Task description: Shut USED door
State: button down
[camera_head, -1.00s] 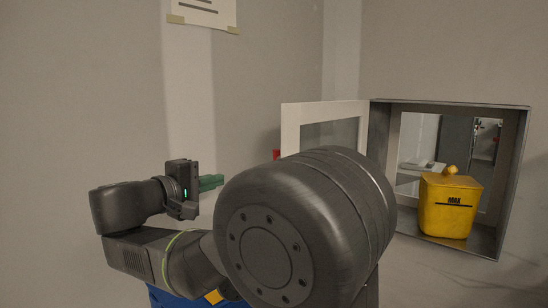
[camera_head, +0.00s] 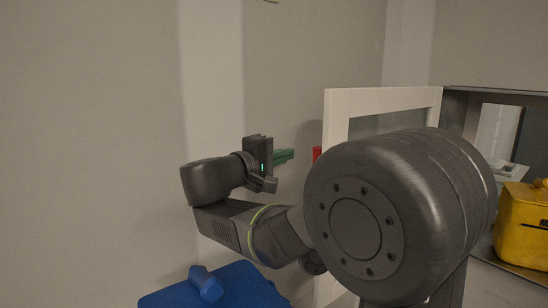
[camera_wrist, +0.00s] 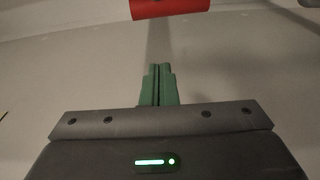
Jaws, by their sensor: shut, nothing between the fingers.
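The door (camera_head: 329,110) has a white frame with a glass pane and stands swung open at the left of the metal-framed wall hatch (camera_head: 495,92). A red part (camera_head: 317,154), perhaps its handle, shows at the door's left edge; a red bar (camera_wrist: 170,8) is also at the top of the wrist view. My gripper (camera_head: 290,154) has green fingers, shut and empty, pointing right toward the red part with a gap between. The fingertips (camera_wrist: 158,66) show below the red bar in the wrist view, not touching it. My arm hides much of the door. I cannot read a USED label.
A yellow container (camera_head: 522,228) stands inside the hatch opening at the right. A blue object (camera_head: 222,286) with a raised knob lies below my arm. The plain wall (camera_head: 90,120) at the left is clear.

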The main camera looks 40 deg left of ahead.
jog(key=d, duration=0.1)
jog(key=w+d, duration=0.2)
jog(key=d, duration=0.1)
jog(key=shift+w+p, duration=0.1)
jog(key=shift+p, duration=0.25)
jog(key=shift+d, duration=0.15)
